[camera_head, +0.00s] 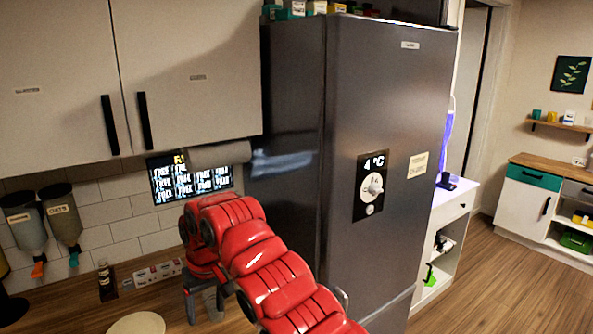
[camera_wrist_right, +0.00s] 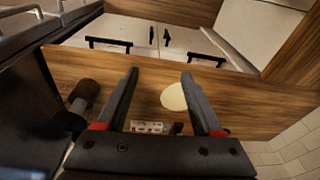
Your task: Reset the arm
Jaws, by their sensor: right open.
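My right arm is red and comes in from the bottom right of the head view, bent over the wooden counter in front of the tall dark fridge. My right gripper (camera_head: 208,297) hangs at the arm's left end with its dark fingers pointing down. In the right wrist view the two fingers of the gripper (camera_wrist_right: 160,75) stand wide apart. Nothing is held between them. The counter top (camera_wrist_right: 225,92) lies beyond the fingertips. My left gripper does not show.
The fridge (camera_head: 390,130) stands close to my right arm. A pale round disc (camera_head: 137,323) and a socket strip (camera_head: 157,273) are on the counter. Two dispensers (camera_head: 62,215) hang at the left below the white wall cabinets (camera_head: 60,90). Open floor (camera_head: 520,290) lies at the right.

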